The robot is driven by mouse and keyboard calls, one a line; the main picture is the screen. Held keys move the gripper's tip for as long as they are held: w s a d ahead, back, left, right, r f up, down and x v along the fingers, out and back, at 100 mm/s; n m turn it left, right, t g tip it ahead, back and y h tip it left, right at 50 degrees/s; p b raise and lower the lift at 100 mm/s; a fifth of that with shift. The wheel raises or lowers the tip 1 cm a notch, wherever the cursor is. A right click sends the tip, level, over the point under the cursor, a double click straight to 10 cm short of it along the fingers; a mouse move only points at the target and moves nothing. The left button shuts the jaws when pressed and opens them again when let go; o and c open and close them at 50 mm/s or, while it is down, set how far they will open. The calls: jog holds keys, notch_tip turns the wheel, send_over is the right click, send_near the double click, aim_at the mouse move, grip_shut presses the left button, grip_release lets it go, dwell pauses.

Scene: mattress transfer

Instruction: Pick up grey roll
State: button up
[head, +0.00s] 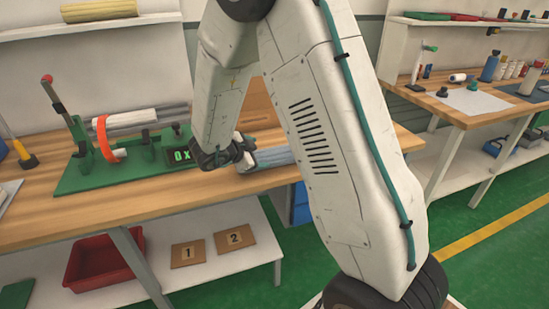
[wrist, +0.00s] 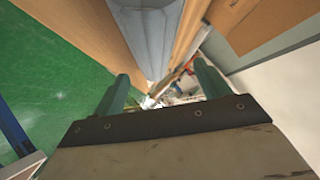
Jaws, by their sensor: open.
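A grey-blue roll (head: 272,157) lies on the wooden workbench (head: 160,205), near its front edge. My gripper (head: 246,155) is at the left end of the roll, and my arm hides part of the area around it. In the wrist view the grey roll (wrist: 150,35) runs away from the camera at the top centre, ahead of and between my two green fingers (wrist: 162,84). The fingers are apart. I cannot tell whether they touch the roll.
A green fixture (head: 75,181) with a white roll (head: 128,119), an orange strap (head: 104,138) and a lit display (head: 182,156) stands left of my gripper. A red bin (head: 100,262) and numbered boards sit on the lower shelf. Another bench (head: 470,118) stands right.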

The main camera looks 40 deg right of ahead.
aim_at(271, 155)
jog(key=x, duration=0.2)
jog(key=s+x, duration=0.1)
jog(key=x, duration=0.5)
jog(key=shift+s+d+f, duration=0.15)
jog(key=shift+s+d, duration=0.1)
jog(key=shift+s, duration=0.05)
jog(key=c, duration=0.9)
jog(key=shift+c, duration=0.2)
